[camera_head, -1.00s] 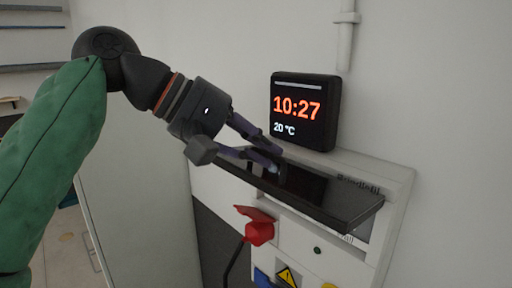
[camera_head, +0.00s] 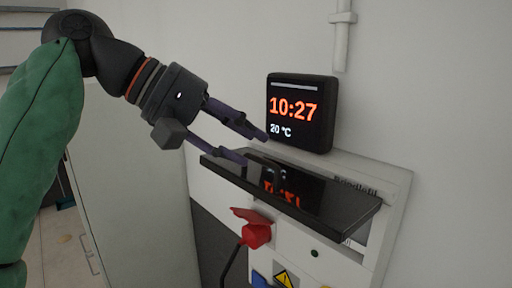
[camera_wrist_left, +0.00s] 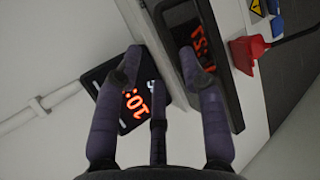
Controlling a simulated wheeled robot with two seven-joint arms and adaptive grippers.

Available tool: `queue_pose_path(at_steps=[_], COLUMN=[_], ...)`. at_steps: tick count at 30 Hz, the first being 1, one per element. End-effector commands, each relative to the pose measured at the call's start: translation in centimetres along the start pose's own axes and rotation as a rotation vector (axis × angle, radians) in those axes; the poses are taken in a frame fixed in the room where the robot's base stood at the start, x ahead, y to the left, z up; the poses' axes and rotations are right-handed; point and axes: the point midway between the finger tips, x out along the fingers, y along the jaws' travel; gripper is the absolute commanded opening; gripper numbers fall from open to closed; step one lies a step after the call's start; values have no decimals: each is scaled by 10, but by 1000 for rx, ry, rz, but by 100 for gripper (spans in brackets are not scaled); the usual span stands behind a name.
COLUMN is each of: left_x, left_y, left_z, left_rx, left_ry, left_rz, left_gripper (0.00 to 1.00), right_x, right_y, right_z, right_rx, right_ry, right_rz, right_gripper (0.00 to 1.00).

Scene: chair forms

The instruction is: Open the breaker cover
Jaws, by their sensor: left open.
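The breaker cover (camera_head: 310,198) is a dark glossy panel on the white breaker box (camera_head: 396,200). It is swung up and stands out from the box front like a shelf, and its top reflects the clock digits. In the left wrist view the cover (camera_wrist_left: 212,95) lies just past the fingers. My left gripper (camera_head: 254,149) is open and empty at the cover's left end, with its fingertips at or just above the top face; I cannot tell whether they touch. In the left wrist view its fingers (camera_wrist_left: 160,68) are spread. My right gripper is not in view.
A black clock (camera_head: 301,112) showing 10:27 is on the wall just above the box, close to the fingers. A red plug (camera_head: 256,235) with a black cable is below the cover. A pale cabinet (camera_head: 130,190) stands to the left. A pipe (camera_head: 342,40) runs up the wall.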

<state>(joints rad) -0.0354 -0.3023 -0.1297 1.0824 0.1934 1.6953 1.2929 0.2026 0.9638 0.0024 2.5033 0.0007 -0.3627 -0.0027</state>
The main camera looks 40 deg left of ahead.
Motion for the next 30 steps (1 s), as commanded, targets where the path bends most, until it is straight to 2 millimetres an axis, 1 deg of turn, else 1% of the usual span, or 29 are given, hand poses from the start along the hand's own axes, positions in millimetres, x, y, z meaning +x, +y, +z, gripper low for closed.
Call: queue_pose_path(at_steps=[1, 4, 10, 30], left_x=[-8, -18, -31, -33], left_y=[1, 1, 1, 1], left_z=[-1, -2, -1, -1], left_rx=[-2, -2, -1, 1], left_ry=[4, 4, 1, 0], left_rz=[2, 1, -1, -2], left_gripper=[41, 41, 41, 41], right_x=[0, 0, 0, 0], right_y=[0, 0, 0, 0], right_z=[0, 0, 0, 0], right_rx=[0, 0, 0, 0], right_ry=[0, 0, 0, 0], right_rz=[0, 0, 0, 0], right_gripper=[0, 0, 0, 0])
